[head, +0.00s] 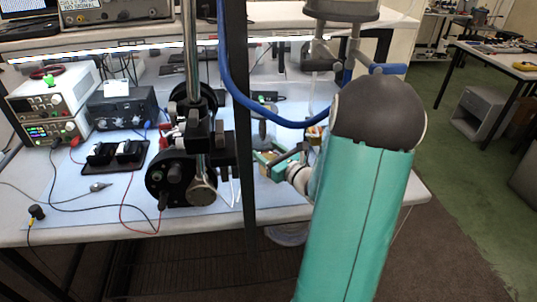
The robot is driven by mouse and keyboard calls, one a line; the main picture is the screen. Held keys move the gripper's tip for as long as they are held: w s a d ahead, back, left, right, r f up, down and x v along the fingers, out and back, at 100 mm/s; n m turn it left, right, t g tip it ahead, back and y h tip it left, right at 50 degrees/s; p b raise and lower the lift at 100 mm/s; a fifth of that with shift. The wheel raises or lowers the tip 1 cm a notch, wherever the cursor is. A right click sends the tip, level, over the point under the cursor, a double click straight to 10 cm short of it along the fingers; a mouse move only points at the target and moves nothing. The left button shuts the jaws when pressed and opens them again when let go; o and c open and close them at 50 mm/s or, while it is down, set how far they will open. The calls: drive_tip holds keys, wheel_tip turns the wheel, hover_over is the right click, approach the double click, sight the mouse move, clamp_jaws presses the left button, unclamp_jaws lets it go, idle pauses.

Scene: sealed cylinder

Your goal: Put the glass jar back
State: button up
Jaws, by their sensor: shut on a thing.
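My gripper (277,164) is over the right part of the blue bench mat, just right of a dark upright post. It is small in the head view and partly hidden by my teal-covered arm. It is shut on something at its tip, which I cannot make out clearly. I cannot pick out the glass jar with certainty. A grey object (262,130) stands just behind my gripper, partly hidden by the post.
Power supplies (50,100), a black box (122,107) and loose cables lie at left. The bench's front edge (120,233) is near.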

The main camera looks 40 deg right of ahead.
drive_tip(key=shift+f, duration=0.75)
drive_tip(key=shift+s+d+f, duration=0.15)
drive_tip(key=shift+s+d, duration=0.05)
drive_tip(key=shift+s, duration=0.1)
drive_tip(key=shift+w+a, duration=0.2)
drive_tip(key=shift+a, duration=0.1)
drive_tip(key=shift+s+d, duration=0.2)
drive_tip(key=o, duration=1.2)
drive_tip(key=shift+a+f, duration=0.1)
drive_tip(key=shift+c, duration=0.2)
drive_tip(key=shift+w, duration=0.1)
